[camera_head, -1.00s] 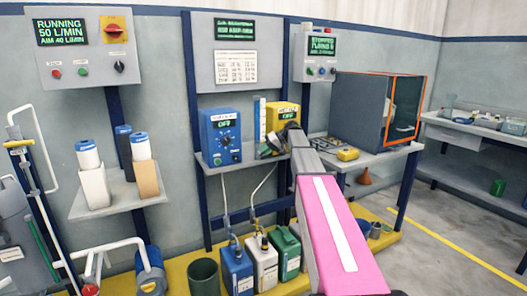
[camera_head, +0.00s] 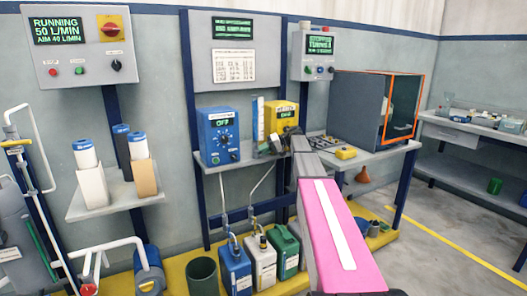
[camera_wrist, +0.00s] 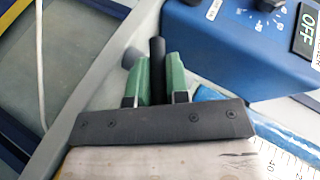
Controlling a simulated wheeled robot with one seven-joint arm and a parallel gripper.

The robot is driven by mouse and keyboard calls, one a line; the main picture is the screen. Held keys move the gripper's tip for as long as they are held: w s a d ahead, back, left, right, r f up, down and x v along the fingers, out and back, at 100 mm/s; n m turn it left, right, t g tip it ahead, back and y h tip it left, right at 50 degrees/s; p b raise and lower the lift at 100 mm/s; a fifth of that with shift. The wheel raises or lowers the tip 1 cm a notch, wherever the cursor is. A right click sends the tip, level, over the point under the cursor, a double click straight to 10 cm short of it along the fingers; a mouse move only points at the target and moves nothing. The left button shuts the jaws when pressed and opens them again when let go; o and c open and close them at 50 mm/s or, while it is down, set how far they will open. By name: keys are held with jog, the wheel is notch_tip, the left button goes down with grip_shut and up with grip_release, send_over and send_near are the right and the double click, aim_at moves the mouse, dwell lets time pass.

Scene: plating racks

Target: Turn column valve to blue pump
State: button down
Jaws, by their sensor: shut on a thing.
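The blue pump (camera_head: 219,136) stands on the wall shelf, and its display reads OFF. It also shows in the wrist view (camera_wrist: 225,40) at the top right. A clear graduated column (camera_head: 258,120) stands between it and the yellow pump (camera_head: 281,117). My gripper (camera_wrist: 158,72) has its green fingers shut on a slim black handle (camera_wrist: 157,47), which I take to be the column valve's lever. The valve's body is hidden, so I cannot tell which way it is set. In the head view my gripper is by the shelf's front, below the yellow pump, partly hidden by my arm.
Blue, white and green jugs (camera_head: 263,259) stand on the yellow plinth below, with tubes rising to the shelf. A grey cabinet with an orange frame (camera_head: 357,109) stands on a bench to the right. A dark bin (camera_head: 202,276) is at the lower left.

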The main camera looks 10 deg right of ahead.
jog(key=c, duration=1.1)
grip_release()
jog(key=shift+d, duration=0.1)
jog(key=v, duration=1)
jog(key=shift+d+r, duration=0.2)
jog(key=shift+d, duration=0.1)
jog(key=shift+s, duration=0.1)
jog(key=s+a+f+m+h, duration=0.1)
jog(key=s+a+f+h, duration=0.1)
jog(key=s+a+f, duration=0.35)
jog(key=s+a+f+m+g+h, duration=0.1)
jog(key=s+a+f+h, duration=0.1)
jog(key=s+f, duration=0.55)
jog(key=s+a+f+m+h, duration=0.1)
jog(key=s+a+f+h, duration=0.15)
jog(key=s+f, duration=0.45)
jog(key=s+a+f+h, duration=0.2)
jog(key=s+f+h, duration=0.4)
jog(key=s+f, duration=0.7)
jog(key=s, duration=0.4)
